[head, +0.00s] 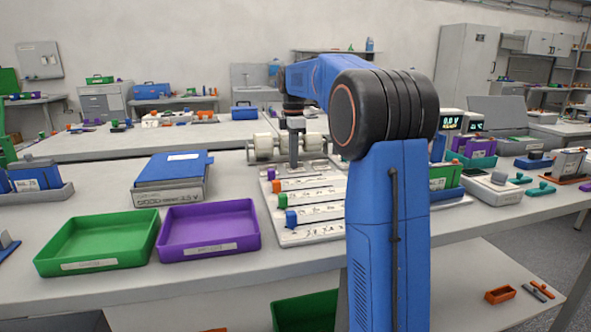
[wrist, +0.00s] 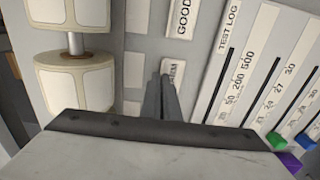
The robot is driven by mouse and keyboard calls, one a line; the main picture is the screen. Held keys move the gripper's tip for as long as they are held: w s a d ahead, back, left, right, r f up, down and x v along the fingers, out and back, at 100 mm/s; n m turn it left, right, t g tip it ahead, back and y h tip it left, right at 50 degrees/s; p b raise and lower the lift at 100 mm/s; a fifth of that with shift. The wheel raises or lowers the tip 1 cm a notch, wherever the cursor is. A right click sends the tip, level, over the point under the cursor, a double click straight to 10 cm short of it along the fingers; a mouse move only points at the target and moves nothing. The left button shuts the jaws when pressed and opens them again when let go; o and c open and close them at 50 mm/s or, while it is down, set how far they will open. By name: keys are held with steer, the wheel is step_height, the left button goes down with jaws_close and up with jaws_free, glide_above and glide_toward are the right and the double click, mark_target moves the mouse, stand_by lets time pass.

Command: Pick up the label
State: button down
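In the wrist view, a white label printed GOOD (wrist: 181,18) lies flat on a grey panel. A second white label (wrist: 173,70), its print partly hidden and ending in "EM", lies just beyond my fingertips. My gripper (wrist: 163,80) points down at this panel with its two dark fingers close together. I cannot tell whether they are touching or hold an edge of the label. In the head view my gripper (head: 294,162) is over the bench beside the label rolls (head: 264,146). The labels are too small or hidden to make out there.
The wrist view shows two label rolls (wrist: 75,85) on a metal spindle to the left. A white TEST LOG board (wrist: 250,60) with slots and coloured sliders lies right. A green tray (head: 98,240), a purple tray (head: 208,230) and a blue-topped box (head: 172,180) stand left on the bench.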

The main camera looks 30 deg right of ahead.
steer(key=shift+r, duration=0.1)
step_height(320, 180, up, 10)
stand_by(0.5)
steer(key=shift+d, duration=0.1)
